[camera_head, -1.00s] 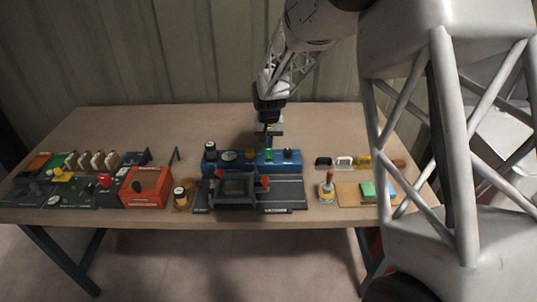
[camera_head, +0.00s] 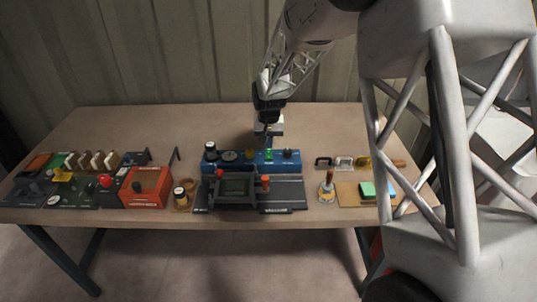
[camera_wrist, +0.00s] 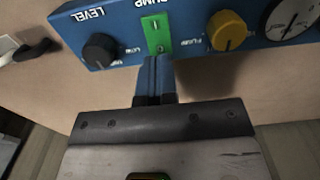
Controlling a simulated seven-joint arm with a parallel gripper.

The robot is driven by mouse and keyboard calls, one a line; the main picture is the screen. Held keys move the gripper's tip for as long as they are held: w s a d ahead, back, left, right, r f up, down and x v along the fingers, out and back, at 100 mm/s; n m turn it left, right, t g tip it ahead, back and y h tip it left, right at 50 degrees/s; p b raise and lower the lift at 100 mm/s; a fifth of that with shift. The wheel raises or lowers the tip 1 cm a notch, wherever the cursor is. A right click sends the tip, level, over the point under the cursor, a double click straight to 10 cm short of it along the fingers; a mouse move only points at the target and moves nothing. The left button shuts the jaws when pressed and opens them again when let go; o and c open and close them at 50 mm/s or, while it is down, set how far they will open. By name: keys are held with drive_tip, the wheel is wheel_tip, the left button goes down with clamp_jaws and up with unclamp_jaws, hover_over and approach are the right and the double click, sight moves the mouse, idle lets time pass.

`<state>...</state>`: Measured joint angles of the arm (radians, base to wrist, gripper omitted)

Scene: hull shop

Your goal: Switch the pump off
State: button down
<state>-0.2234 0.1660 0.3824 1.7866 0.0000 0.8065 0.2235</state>
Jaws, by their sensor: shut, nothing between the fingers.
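A blue control panel (camera_head: 225,167) stands in the middle of the table. Its pump switch (camera_wrist: 156,34) is a green plate under the word PUMP in the wrist view; it also shows in the head view (camera_head: 269,154). I cannot tell which way the switch is set. My gripper (camera_wrist: 153,62) is shut and empty, its fingertips at the lower edge of the switch in the wrist view. I cannot tell whether they touch it. In the head view my gripper (camera_head: 268,143) comes down from above and behind the panel.
A black LEVEL knob (camera_wrist: 101,50) and a yellow knob (camera_wrist: 227,30) flank the switch. A dial gauge (camera_wrist: 293,14) is beyond the yellow knob. A dark device with red-topped levers (camera_head: 236,187) stands in front of the panel. A red box (camera_head: 149,187) is to the left. The table behind is clear.

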sight(270, 153)
drive_tip(key=shift+f, duration=1.25)
idle(1.5)
drive_tip(key=shift+r, duration=3.55)
drive_tip(key=shift+s+d+r, duration=0.25)
drive_tip(key=shift+s+r, duration=0.05)
drive_tip(key=shift+r, duration=0.05)
drive_tip(key=s+d+r+t, duration=0.1)
drive_tip(key=s+d+r, duration=0.4)
drive_tip(key=s, duration=0.5)
drive_tip(key=s+d+r, duration=0.4)
drive_tip(key=s+r, duration=0.1)
drive_tip(key=s, duration=0.5)
drive_tip(key=s+d+r+t, duration=0.1)
drive_tip(key=s+d+r, duration=0.4)
drive_tip(key=s, duration=0.6)
drive_tip(key=s+d+f, duration=0.1)
drive_tip(key=s+d, duration=0.1)
drive_tip(key=s, duration=1)
drive_tip(key=shift+s+d+t, duration=0.3)
drive_tip(key=shift+s+d, duration=0.05)
drive_tip(key=shift+s, duration=0.05)
